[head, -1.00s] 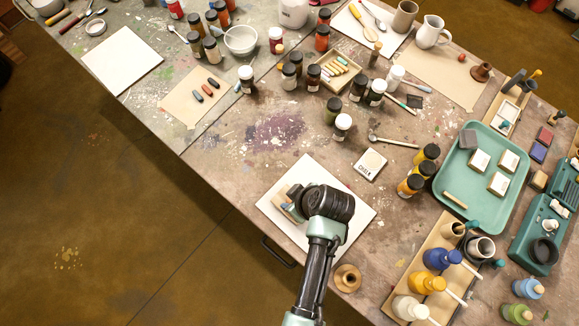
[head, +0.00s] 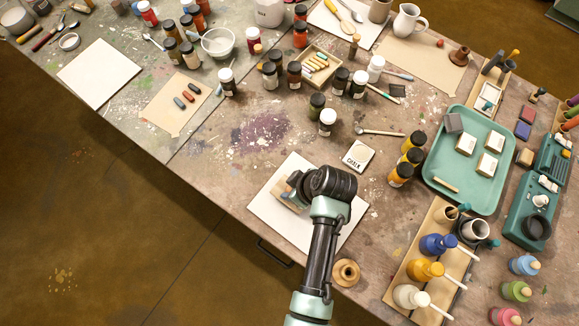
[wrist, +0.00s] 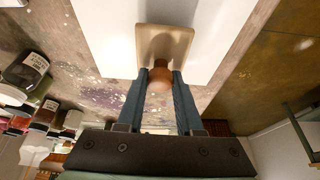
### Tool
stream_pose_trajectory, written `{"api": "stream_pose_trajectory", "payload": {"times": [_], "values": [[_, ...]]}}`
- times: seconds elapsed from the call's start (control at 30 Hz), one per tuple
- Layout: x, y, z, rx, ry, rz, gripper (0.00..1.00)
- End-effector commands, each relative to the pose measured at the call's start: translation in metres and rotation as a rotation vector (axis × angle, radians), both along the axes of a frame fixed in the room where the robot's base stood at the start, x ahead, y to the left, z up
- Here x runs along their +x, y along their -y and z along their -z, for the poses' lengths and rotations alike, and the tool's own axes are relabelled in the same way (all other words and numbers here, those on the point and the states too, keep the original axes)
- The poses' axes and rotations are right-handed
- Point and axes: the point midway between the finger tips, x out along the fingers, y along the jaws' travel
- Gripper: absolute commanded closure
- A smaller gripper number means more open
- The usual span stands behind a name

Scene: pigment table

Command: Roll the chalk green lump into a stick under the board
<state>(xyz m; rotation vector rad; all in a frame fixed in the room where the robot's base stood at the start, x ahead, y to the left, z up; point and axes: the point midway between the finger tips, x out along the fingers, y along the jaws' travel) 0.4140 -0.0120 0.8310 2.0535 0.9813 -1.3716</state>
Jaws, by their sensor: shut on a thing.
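The wooden board (wrist: 170,38) is a pale, rounded plate with a round brown knob (wrist: 160,79) on it. My gripper (wrist: 160,76) is shut on this knob, one blue finger on each side. In the head view, the board (head: 284,199) shows only in part beside my gripper (head: 294,186), low over the white sheet (head: 270,222). I cannot tell how closely the board's underside meets the sheet. I do not see the chalk green lump in either view; the board and my arm hide part of the sheet.
A teal tray (head: 455,203) stands farther right. A small wooden spool (head: 346,272) is near the front edge.

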Motion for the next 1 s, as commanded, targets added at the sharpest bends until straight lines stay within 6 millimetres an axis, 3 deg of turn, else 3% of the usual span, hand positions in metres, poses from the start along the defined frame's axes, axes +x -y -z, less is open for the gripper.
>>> {"api": "stream_pose_trajectory", "payload": {"times": [0.27, 1.0], "values": [[0.007, 0.006, 0.0, -0.001, -0.001, 0.001, 1.0], [-0.015, -0.011, 0.001, 0.0, -0.001, 0.0, 1.0]]}}
